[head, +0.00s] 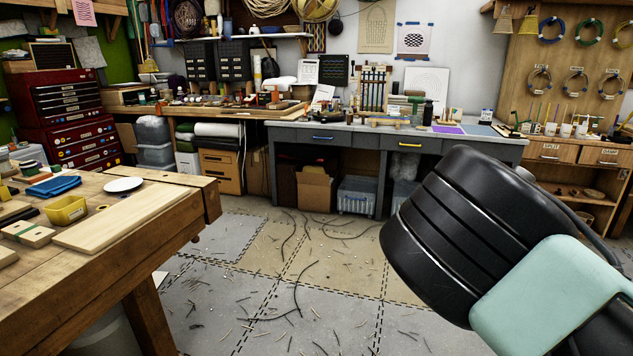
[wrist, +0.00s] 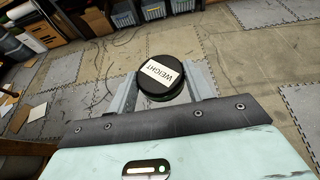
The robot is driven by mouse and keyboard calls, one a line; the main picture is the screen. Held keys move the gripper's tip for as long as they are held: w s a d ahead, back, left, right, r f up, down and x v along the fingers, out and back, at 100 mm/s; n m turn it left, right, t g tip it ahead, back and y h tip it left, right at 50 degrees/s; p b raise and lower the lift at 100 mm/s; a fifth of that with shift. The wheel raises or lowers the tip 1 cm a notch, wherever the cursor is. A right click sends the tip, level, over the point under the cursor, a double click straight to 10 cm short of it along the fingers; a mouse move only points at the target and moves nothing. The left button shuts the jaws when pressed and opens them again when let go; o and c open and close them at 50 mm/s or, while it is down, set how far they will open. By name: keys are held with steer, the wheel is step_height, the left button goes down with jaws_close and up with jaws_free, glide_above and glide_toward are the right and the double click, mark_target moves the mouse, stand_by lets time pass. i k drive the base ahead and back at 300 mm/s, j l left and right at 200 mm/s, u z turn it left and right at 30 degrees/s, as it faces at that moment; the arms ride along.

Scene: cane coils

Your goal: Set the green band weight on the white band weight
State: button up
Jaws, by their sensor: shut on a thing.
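My gripper (wrist: 162,86) shows in the wrist view, shut on a black round weight (wrist: 160,76). The weight sits between the two grey fingers, its top facing the camera with a white label reading WEIGHT. In the head view the gripper and the held weight are out of frame; only my arm shows at the right.
The wooden bench (head: 150,215) at left holds a white plate (head: 123,184), a blue cloth (head: 53,186), a yellow bin (head: 66,210) and a pale board (head: 125,214). A grey workbench (head: 345,138) stands at the back. The floor between (head: 270,270) has scattered cane scraps.

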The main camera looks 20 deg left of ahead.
mark_target(28, 165)
steer(key=i+j, duration=0.3)
steer(key=i, duration=0.2)
steer(key=i+j, duration=0.35)
steer(key=i, duration=0.2)
steer(key=i+j, duration=0.3)
steer(key=i, duration=0.2)
steer(key=i+j, duration=0.15)
steer(key=i, duration=1.45)
steer(key=i+u, duration=0.75)
steer(key=i, duration=0.3)
steer(key=i+l+u, duration=0.4)
steer(key=i+j+u, duration=0.25)
steer(key=i+u, duration=0.15)
steer(key=i, duration=0.2)
steer(key=i+u, duration=0.45)
steer(key=i, duration=0.15)
steer(key=i+l+u, duration=0.15)
steer(key=i+u, duration=0.25)
steer(key=i, duration=0.2)
steer(key=i+u, duration=0.35)
steer(key=i+l+u, duration=0.1)
steer(key=i+u, duration=0.25)
steer(key=i+l+u, duration=0.15)
steer(key=i+u, duration=0.2)
steer(key=j+u, duration=0.1)
steer(key=u, duration=1.55)
